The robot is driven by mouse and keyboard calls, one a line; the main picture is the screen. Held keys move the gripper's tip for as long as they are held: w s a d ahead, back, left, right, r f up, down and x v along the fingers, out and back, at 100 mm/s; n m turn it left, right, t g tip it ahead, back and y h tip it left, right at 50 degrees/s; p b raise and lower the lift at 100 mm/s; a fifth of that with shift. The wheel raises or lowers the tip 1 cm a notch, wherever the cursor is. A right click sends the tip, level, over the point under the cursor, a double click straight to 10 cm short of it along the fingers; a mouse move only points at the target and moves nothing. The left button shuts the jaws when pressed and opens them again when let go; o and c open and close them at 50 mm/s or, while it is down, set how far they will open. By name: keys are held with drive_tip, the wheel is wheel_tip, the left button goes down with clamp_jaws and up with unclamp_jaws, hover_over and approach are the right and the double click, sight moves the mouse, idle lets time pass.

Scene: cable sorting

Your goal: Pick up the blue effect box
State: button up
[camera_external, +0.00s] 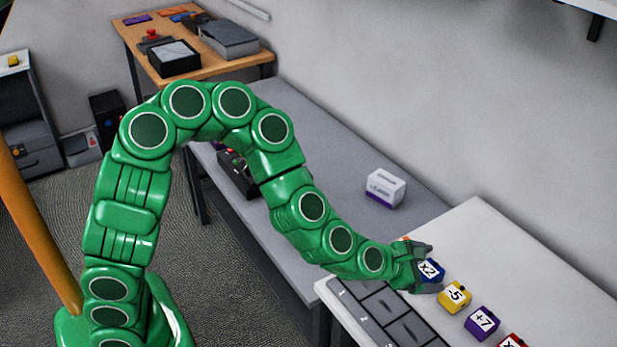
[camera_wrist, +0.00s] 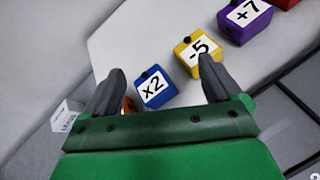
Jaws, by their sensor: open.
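The blue effect box (camera_wrist: 155,87), a small cube with a white "x2" label and a black knob on top, sits on the white table. It shows partly behind my gripper in the external view (camera_external: 431,269). My gripper (camera_wrist: 160,82) is open, with one finger on each side of the blue box in the wrist view. The left finger has a gap to the box; the right finger is close to the yellow "-5" box (camera_wrist: 197,53). I cannot tell how far the fingertips are above the table. The gripper also shows at the table's left end in the external view (camera_external: 430,268).
A purple "+7" box (camera_external: 482,322) and a red box (camera_external: 511,341) continue the row beyond the yellow one. An orange object (camera_wrist: 129,106) shows beside the left finger. A numbered grey tray (camera_external: 385,312) lies in front. A white-and-purple box (camera_external: 385,188) stands on the grey bench behind.

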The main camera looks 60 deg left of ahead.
sight(430, 268)
drive_tip(key=a+f+n+y, duration=0.1)
drive_tip(key=n, duration=0.1)
drive_tip(key=w+a+f+n+t+y, duration=0.1)
drive_tip(key=f+n, duration=0.1)
drive_tip(key=n, duration=0.1)
drive_tip(key=shift+a+y, duration=0.2)
drive_tip(key=shift+y, duration=0.1)
drive_tip(key=shift+s+a+f+n+y, duration=0.15)
drive_tip(key=shift+f+n, duration=0.1)
drive_tip(key=shift+n, duration=0.15)
drive_tip(key=shift+w+a+f+n+y, duration=0.1)
drive_tip(key=shift+f+n+y, duration=0.1)
drive_tip(key=shift+n, duration=0.2)
drive_tip(key=shift+s+f, duration=0.1)
drive_tip(key=shift+f, duration=0.2)
drive_tip(key=shift+x, duration=2.45)
drive_tip(key=shift+d, duration=0.1)
drive_tip(key=c, duration=1.1)
drive_tip(key=shift+c, duration=0.3)
drive_tip(key=shift+r, duration=0.1)
drive_tip(key=shift+r, duration=4.95)
